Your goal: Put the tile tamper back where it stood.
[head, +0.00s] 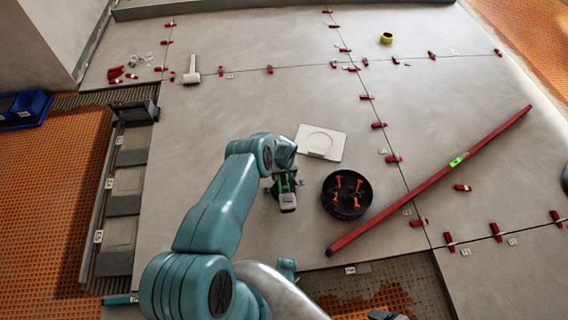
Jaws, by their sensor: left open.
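A small green, grey and black tool, which looks like the tile tamper (287,200), stands on the large grey tile near the middle. My left gripper (283,182) is over it, with its jaws open. The arm and wrist hide part of the tool, and I cannot tell whether the fingers touch it. A white square plate with a ring outline (320,142) lies empty on the tile, just behind and right of the tool. My right gripper does not show clearly.
A black round tub with orange pieces (347,195) stands close to the right. A long red level (430,183) lies diagonally beyond it. An open bed gap (410,285) is in front.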

